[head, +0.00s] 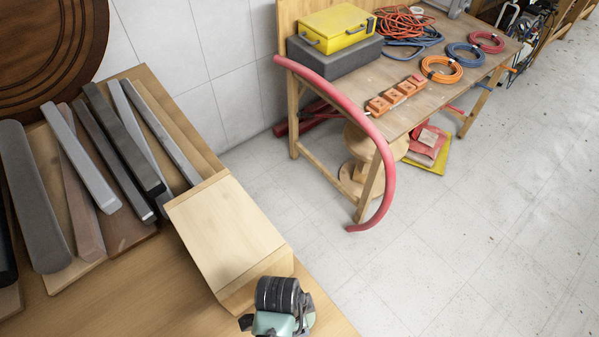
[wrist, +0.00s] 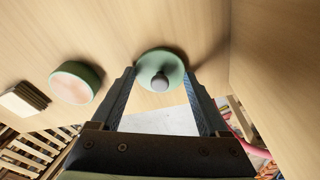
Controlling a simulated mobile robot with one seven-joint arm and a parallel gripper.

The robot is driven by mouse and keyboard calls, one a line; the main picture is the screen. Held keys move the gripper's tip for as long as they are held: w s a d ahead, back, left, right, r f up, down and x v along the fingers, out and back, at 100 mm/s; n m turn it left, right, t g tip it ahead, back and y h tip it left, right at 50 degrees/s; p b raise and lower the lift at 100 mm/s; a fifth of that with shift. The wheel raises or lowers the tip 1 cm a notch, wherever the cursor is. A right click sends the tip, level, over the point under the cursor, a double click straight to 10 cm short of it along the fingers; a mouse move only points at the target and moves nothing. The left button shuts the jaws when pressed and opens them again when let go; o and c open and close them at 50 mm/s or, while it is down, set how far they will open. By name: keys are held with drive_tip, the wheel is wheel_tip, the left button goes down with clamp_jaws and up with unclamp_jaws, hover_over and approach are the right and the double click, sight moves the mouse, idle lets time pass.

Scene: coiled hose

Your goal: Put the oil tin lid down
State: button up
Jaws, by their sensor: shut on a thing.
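The oil tin lid (wrist: 160,58), a green disc with a grey knob facing the camera, is between my fingertips in the wrist view. My gripper (wrist: 160,73) is shut on its rim, close to a pale wooden surface (wrist: 90,30). I cannot tell whether the lid touches that surface. A round green tin (wrist: 77,82) with a pinkish round face stands left of the lid, apart from it; it looks like the oil tin. In the head view my wrist shows at the bottom edge; the fingers, lid and tin are hidden there.
A pale wooden block (head: 228,232) stands beside my wrist on the wooden bench (head: 130,300). Several long bars (head: 80,165) lie to its left. In the wrist view a cream block with dark bristle-like edge (wrist: 24,99) lies left of the tin. A red hose (head: 387,170) hangs off the far table.

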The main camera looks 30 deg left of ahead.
drive_tip(key=shift+f, duration=0.2)
drive_tip(key=o, duration=1.2)
wheel_tip(320, 180, up, 12)
drive_tip(key=s+a, duration=0.1)
drive_tip(key=shift+s+b, duration=0.15)
drive_tip(key=shift+b, duration=0.2)
drive_tip(key=shift+a+r, duration=0.1)
